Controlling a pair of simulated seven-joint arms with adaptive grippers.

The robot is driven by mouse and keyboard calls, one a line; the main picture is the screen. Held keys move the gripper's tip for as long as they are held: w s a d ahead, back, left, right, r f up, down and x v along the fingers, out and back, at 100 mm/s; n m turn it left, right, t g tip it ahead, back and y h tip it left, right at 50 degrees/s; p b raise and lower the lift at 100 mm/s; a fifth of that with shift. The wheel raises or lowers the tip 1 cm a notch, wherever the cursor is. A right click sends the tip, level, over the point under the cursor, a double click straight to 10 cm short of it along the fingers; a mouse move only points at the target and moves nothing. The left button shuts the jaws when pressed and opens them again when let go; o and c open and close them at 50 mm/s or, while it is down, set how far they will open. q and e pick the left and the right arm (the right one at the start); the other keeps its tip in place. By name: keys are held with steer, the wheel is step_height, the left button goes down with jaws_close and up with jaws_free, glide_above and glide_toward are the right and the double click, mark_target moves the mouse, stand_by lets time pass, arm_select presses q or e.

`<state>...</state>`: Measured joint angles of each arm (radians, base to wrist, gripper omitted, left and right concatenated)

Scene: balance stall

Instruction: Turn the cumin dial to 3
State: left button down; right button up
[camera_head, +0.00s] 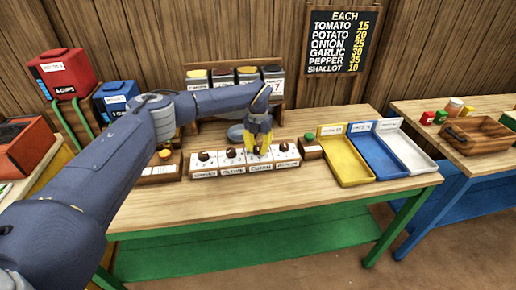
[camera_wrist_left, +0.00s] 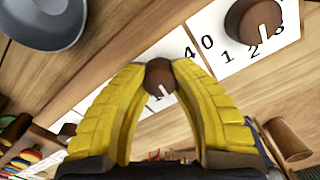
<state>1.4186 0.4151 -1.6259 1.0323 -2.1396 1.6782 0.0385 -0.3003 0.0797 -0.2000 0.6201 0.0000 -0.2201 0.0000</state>
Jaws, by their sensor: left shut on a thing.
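A row of white dial plates with brown knobs stands on the wooden table. The lettering under them is too small to read surely in the head view. My left gripper (camera_head: 258,138) comes down onto the third knob from the left. In the left wrist view its yellow fingers (camera_wrist_left: 160,68) are shut around this brown knob (camera_wrist_left: 160,75), which has a white pointer mark. A 4 shows on its plate; its other numbers are hidden by the fingers. The fourth knob (camera_wrist_left: 252,20) is free, to the right. The first knob (camera_head: 203,156) is free too. My right gripper is not in view.
A grey bowl (camera_wrist_left: 45,20) lies behind the dials. Yellow (camera_head: 346,172), blue (camera_head: 376,154) and white (camera_head: 405,152) trays stand to the right. A small box with a green-yellow top (camera_head: 309,145) sits beside the dial row. A jar rack stands behind.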

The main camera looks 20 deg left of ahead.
mark_target(258, 147)
arm_select(q)
steer(key=n, duration=0.5)
steer(key=shift+n, duration=2.9)
steer(key=c, duration=0.9)
jaws_free()
step_height(258, 147, up, 12)
